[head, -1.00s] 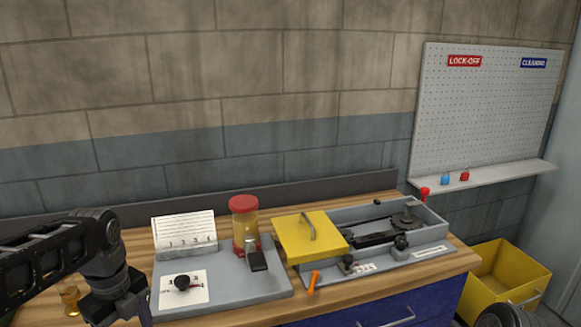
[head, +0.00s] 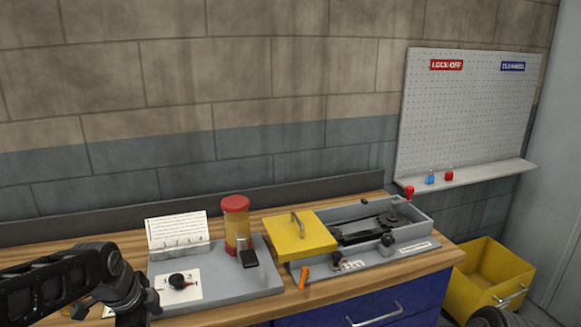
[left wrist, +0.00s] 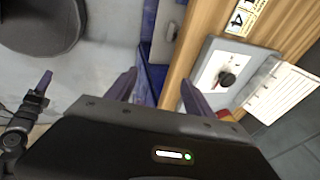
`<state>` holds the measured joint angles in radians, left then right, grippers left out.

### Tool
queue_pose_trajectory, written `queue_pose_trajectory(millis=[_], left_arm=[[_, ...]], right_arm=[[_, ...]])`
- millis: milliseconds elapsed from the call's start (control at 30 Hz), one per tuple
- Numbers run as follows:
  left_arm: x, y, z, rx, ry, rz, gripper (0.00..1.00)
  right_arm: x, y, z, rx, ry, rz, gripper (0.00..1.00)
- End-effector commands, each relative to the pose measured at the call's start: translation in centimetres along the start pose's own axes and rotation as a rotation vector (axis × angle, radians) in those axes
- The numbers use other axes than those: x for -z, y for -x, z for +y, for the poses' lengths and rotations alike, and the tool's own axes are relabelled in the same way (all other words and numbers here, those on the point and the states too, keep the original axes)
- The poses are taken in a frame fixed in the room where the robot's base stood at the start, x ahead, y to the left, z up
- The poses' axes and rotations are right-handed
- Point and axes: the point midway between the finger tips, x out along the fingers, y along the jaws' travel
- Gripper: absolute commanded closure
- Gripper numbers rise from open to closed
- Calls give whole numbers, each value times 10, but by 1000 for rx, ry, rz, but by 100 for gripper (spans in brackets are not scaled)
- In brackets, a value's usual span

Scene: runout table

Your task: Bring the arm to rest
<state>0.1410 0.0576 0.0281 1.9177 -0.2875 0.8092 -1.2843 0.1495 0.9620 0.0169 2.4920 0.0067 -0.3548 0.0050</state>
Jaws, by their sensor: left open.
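My left arm (head: 100,268) comes in from the left in the head view, over the left end of the bench, and bends downward. Its gripper runs out of the bottom of that view. In the left wrist view my left gripper (left wrist: 160,92) is open, its two purple fingers apart with nothing between them. The wooden bench edge and blue cabinet show beyond the fingers. At the left of that view is what looks like my right gripper (left wrist: 38,90), dark with a purple tip; its opening cannot be made out.
The wooden bench (head: 330,290) carries a grey panel with a black knob (head: 178,281), a red-lidded jar (head: 236,225), and a grey tray unit with a yellow cover (head: 298,238). An orange piece (head: 304,278) lies at its front. A yellow bin (head: 490,275) stands right. A pegboard (head: 465,115) hangs behind.

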Motion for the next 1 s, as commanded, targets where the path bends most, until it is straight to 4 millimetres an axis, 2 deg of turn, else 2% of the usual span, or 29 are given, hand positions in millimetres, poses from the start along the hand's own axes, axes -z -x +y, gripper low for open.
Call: queue_pose_trajectory(millis=[133, 167, 233, 300, 367, 400, 467, 500, 600, 733, 833, 1000], left_arm=[[36, -70, 14, 27, 386, 109, 39], [45, -90, 23, 20, 490, 135, 39], [63, -138, 52, -13, 752, 186, 39], [76, -180, 92, -60, 994, 210, 39], [82, -210, 131, -106, 1171, 206, 39], [84, -227, 159, -136, 1272, 192, 39], [85, -246, 204, -182, 1393, 155, 39], [84, -256, 234, -211, 1447, 123, 39], [80, -269, 300, -282, 1497, 34, 39], [76, -272, 361, -370, 1485, -69, 39], [74, -274, 385, -408, 1475, -110, 39], [74, -275, 392, -420, 1471, -122, 39]], right_arm=[[0, 0, 0, 0, 0, 0, 64], [0, 0, 0, 0, 0, 0, 64], [0, 0, 0, 0, 0, 0, 64], [0, 0, 0, 0, 0, 0, 64], [0, 0, 0, 0, 0, 0, 64], [0, 0, 0, 0, 0, 0, 64], [0, 0, 0, 0, 0, 0, 64], [0, 0, 0, 0, 0, 0, 64], [0, 0, 0, 0, 0, 0, 64], [0, 0, 0, 0, 0, 0, 64], [0, 0, 0, 0, 0, 0, 64], [0, 0, 0, 0, 0, 0, 64]])
